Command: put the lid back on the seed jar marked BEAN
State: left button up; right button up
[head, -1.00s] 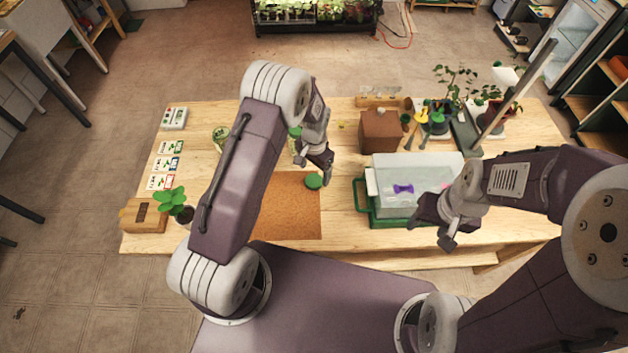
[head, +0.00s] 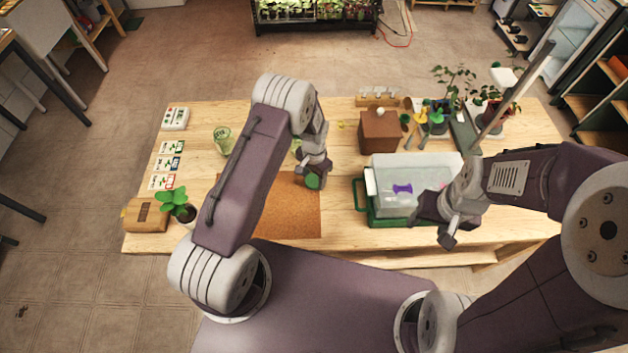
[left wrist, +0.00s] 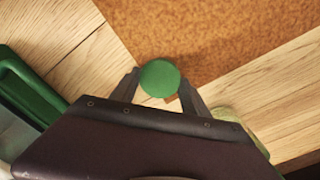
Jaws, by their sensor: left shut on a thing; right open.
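A round green lid (head: 312,181) is between the fingers of my left gripper (head: 313,178), by the right edge of the cork mat (head: 290,215). In the left wrist view the lid (left wrist: 160,78) sits between the two fingertips, and the gripper is shut on it. A greenish glass jar (head: 222,140) stands at the back left of the table, partly beside my left arm. Another greenish jar (head: 296,146) is mostly hidden behind my left arm. I cannot read a BEAN mark on either. My right gripper (head: 434,222) is open and empty in front of the clear-lidded box.
The clear-lidded box with a green base (head: 360,200) stands right of the mat. A brown box (head: 380,132), tools and potted plants fill the back right. Seed cards (head: 162,182) and a potted seedling (head: 176,203) are at the left. The mat's front part is clear.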

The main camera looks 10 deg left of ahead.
aim_at(314, 180)
pick_arm(q)
jog(key=shift+r, duration=0.1)
jog(key=shift+r, duration=0.3)
notch_tip(314, 180, up, 3)
jog(key=shift+w+f+b, duration=0.1)
jog(key=shift+b, duration=0.35)
jog(key=s+a+r+b, duration=0.1)
jog(key=s+a+r, duration=0.3)
jog(key=a+r, duration=0.3)
jog(key=a, duration=0.4)
jog(key=shift+r+b, duration=0.2)
jog(key=shift+b, duration=0.15)
